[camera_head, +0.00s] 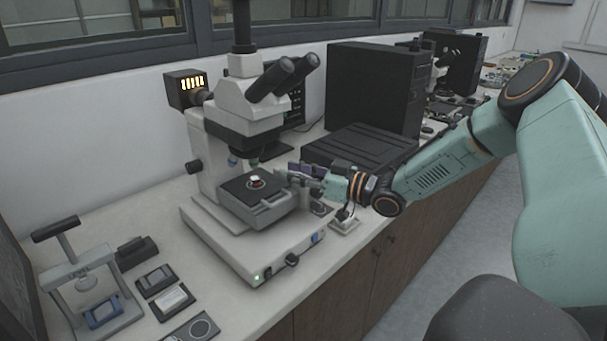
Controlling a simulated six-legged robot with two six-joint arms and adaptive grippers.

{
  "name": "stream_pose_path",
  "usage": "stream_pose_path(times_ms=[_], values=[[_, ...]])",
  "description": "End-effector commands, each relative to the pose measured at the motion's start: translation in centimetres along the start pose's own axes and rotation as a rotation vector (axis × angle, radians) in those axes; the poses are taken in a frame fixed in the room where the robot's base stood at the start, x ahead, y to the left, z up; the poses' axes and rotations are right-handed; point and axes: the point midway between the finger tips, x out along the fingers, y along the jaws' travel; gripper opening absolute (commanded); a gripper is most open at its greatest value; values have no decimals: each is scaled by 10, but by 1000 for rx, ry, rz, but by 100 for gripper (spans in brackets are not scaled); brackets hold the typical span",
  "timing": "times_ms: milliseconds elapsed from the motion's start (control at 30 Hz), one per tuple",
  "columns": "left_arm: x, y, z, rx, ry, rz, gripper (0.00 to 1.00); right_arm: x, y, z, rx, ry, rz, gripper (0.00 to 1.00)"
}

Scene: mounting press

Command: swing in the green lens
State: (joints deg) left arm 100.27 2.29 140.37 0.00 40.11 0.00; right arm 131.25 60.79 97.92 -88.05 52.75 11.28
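A white microscope (245,105) with black eyepieces stands on the bench, left of the picture's middle. Under its dark head hang small lenses: one with a blue band (233,161) at the left and one (253,162) pointing down over the stage. I cannot make out clearly which lens is green. The stage (262,208) carries a small round sample (255,182) with a red and white top. My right gripper (290,172) is at the right side of the stage, a little right of the lenses. Its fingers are too small to tell their opening. My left gripper is out of view.
A small hand press (88,283) and several dark boxes (157,281) stand at the front left of the bench. A black ribbed case (360,150) and a tall black box (375,90) are behind my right gripper. The bench edge runs below my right arm.

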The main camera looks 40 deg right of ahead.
Motion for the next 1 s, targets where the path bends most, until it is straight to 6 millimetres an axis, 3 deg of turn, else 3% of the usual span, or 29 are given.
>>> stream_pose_path(times_ms=[300, 1000], values=[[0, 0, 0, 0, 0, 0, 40, -19, 1, -1, 1, 2, 2, 31], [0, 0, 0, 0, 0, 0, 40, -21, 0, 0, -1, 0, 1, 31]])
